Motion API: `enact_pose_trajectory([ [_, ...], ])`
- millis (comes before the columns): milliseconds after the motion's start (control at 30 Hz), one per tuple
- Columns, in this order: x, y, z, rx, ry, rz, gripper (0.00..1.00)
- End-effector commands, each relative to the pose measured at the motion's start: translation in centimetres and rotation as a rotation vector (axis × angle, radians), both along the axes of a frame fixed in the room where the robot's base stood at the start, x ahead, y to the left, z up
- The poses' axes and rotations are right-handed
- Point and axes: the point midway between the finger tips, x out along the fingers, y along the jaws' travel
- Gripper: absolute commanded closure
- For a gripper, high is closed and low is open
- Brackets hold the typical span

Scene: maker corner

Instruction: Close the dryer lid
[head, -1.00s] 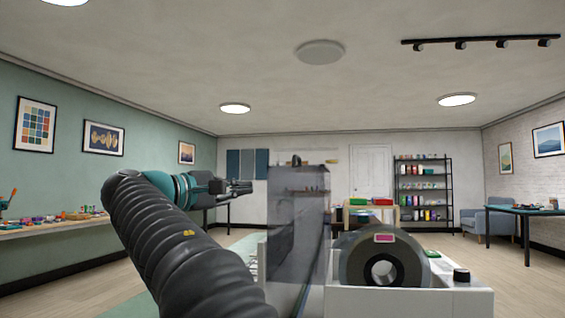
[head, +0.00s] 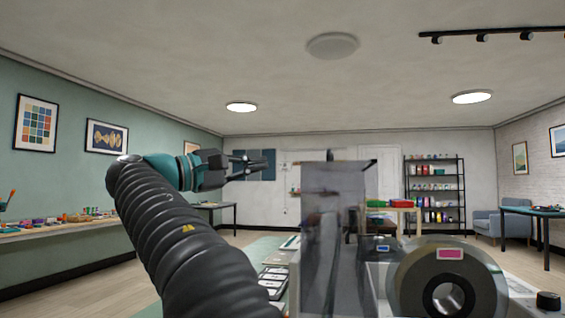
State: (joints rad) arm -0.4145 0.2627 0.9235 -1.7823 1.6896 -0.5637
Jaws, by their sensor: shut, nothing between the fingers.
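The dryer (head: 378,268) is a pale box at the lower right, close in front of me. Its lid (head: 334,225) is a smoky, see-through panel standing upright along the left side of the dryer, so the dryer is open. A dark grey spool (head: 411,275) with a pink label sits in the dryer, its hub facing me. My gripper (head: 262,164) is to the left of the lid, near the height of its top edge, with its fingers pointing right. It is shut and empty. I see a gap in the picture between the fingertips and the lid.
A long bench (head: 52,229) with small items runs along the left wall. A black shelf (head: 434,195) and a blue armchair (head: 489,222) stand at the back right. A dark table (head: 532,211) is at the right. Open floor lies between.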

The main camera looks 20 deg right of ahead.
Motion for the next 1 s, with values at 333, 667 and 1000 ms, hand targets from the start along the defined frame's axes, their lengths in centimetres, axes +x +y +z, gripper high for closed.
enact_pose_trajectory([
  [333,1.0,-7.0,0.9,0.001,-0.001,-0.027,1.0],
  [667,0.5,-11.8,1.8,0.0,-0.002,-0.021,1.0],
  [1000,-0.4,-13.2,2.2,0.001,0.001,-0.018,1.0],
])
